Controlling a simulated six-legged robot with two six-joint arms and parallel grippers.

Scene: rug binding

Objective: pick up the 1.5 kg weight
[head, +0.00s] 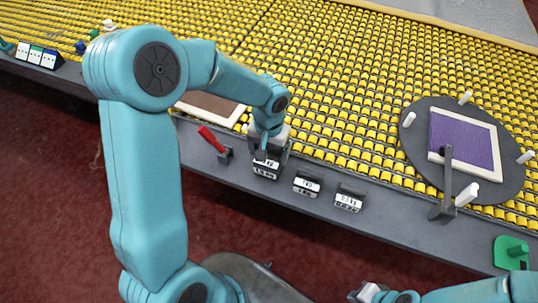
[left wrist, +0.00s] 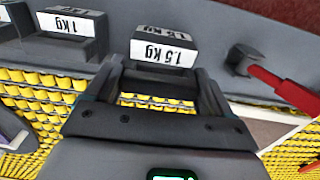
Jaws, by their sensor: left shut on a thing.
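The 1.5 kg weight (head: 266,168) is a dark block with a white label, on the grey ledge in front of the yellow roller table. In the left wrist view the 1.5 kg weight (left wrist: 163,50) shows its label just beyond the fingertips. My left gripper (head: 268,150) reaches down over it from above and is shut on it; in the left wrist view the left gripper's fingers (left wrist: 160,82) sit at either side of its rear part. I cannot tell whether it is clear of the ledge. My right gripper (head: 370,293) is at the bottom edge, and its fingers do not show clearly.
A 1 kg weight (head: 307,184) and a 0.5 kg weight (head: 349,198) stand to the right on the ledge. A red-handled tool (head: 212,139) is close on the left. A round dark turntable (head: 417,138) with pegs holds a purple rug sample (head: 464,137).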

